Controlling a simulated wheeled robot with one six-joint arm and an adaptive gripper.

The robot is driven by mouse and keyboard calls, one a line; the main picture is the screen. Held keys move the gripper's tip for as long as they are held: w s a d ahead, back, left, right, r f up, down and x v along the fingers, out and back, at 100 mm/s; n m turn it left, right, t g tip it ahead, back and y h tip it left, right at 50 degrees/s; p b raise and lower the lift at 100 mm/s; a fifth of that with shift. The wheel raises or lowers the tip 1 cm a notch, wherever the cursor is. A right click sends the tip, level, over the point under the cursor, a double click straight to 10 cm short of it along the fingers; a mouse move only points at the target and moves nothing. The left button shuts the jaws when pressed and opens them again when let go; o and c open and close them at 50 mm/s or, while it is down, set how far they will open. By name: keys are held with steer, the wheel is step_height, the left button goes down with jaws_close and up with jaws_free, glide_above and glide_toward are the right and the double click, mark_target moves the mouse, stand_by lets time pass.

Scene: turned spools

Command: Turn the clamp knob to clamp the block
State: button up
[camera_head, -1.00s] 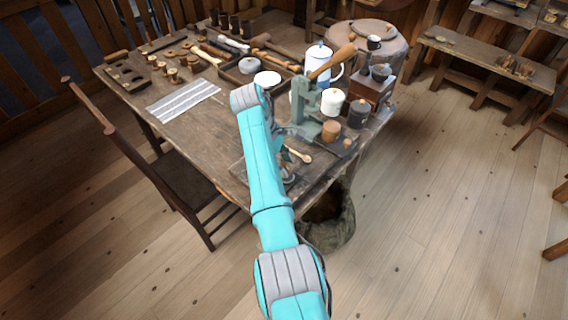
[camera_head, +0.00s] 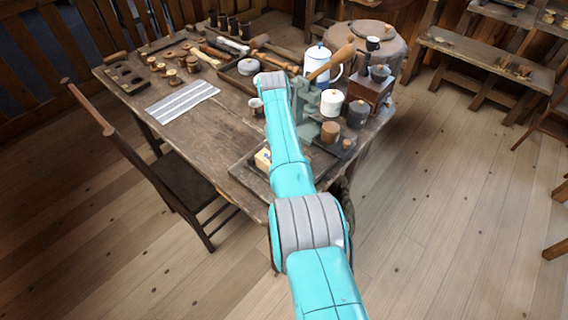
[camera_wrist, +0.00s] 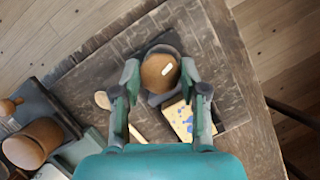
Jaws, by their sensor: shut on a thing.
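In the wrist view my gripper (camera_wrist: 159,78) has one finger on each side of the round brown clamp knob (camera_wrist: 157,71) and is shut on it. The knob has a pale mark on top and sits on a dark, mostly hidden clamp body. The pale yellow block (camera_wrist: 179,118) with blue patches lies beside the knob, below and to the right, partly covered by the right finger. In the head view the block (camera_head: 263,158) shows just left of my arm; the knob and my fingers are hidden behind the arm. I cannot tell how tightly the block is held.
A wooden spoon (camera_wrist: 102,100) lies left of my gripper, close to the left finger. A dark board (camera_head: 240,170) lies under the clamp area near the table's corner. Jars (camera_head: 358,114) and a grinder (camera_head: 374,92) stand to the right. A striped cloth (camera_head: 182,101) lies left.

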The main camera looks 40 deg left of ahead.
steer(key=m+y, duration=0.1)
steer(key=m, duration=0.2)
steer(key=m+g+y, duration=0.1)
steer(key=m, duration=0.2)
steer(key=shift+w+d, duration=0.1)
steer(key=shift+m, duration=0.4)
steer(key=o, duration=0.8)
steer(key=shift+o, duration=0.2)
steer(key=shift+g, duration=0.3)
steer(key=v, duration=0.7)
steer(key=shift+r, duration=0.15)
